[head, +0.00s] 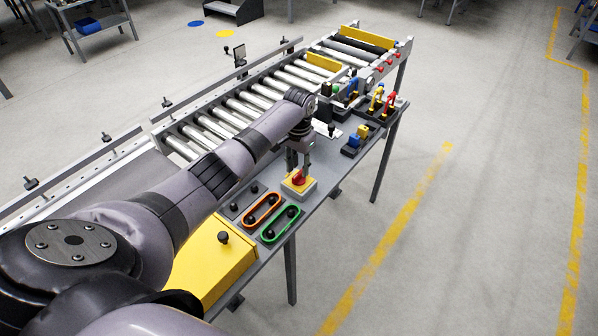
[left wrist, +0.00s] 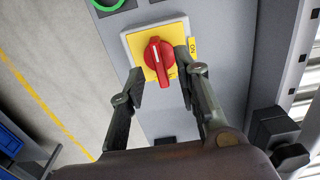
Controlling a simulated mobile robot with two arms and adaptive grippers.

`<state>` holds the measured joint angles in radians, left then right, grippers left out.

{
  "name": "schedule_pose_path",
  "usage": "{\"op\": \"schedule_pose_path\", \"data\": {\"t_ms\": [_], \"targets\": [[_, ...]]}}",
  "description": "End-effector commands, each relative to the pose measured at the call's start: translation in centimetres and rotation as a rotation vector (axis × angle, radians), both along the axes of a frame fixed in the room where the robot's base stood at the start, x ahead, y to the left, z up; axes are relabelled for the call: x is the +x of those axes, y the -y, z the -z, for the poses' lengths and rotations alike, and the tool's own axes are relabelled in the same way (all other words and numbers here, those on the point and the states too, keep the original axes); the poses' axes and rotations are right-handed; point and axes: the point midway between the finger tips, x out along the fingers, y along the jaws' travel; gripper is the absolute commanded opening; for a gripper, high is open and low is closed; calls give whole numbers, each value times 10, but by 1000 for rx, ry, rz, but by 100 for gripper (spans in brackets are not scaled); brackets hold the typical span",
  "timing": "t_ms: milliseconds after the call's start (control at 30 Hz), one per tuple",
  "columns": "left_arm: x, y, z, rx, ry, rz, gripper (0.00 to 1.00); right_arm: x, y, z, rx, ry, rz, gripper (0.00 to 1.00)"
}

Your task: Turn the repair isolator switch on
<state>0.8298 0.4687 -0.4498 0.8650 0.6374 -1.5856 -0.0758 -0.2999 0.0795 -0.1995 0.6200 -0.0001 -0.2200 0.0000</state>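The repair isolator switch is a red rotary knob (head: 298,177) on a yellow plate atop a light box, on the grey bench. In the left wrist view the red knob (left wrist: 158,60) has a white line along its grip, which is nearly upright in the picture and slightly tilted. Its yellow plate (left wrist: 133,44) has a small yellow label (left wrist: 194,48) beside it at the right. My left gripper (head: 298,161) points down just above the switch. In the left wrist view its fingers (left wrist: 162,80) are spread and empty, with the knob just beyond and between their tips. Whether a finger touches it, I cannot tell.
Orange (head: 262,210) and green (head: 281,224) ringed slots and a yellow box (head: 213,262) lie nearer on the bench. A blue-and-yellow part (head: 356,139) and red and yellow clamps (head: 389,100) stand farther along. A roller conveyor (head: 245,108) runs behind.

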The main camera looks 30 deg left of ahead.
Motion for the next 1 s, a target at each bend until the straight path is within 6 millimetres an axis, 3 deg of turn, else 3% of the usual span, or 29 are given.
{"op": "schedule_pose_path", "data": {"t_ms": [200,567,1000], "targets": [[0,0,25,-1,-1,0,30,0,0,2,0,0,0,54],[0,0,30,0,0,1,30,0,0,2,0,0,-1,54],[0,0,30,-1,0,1,1,0,0,2,0,0,-1,54]]}}
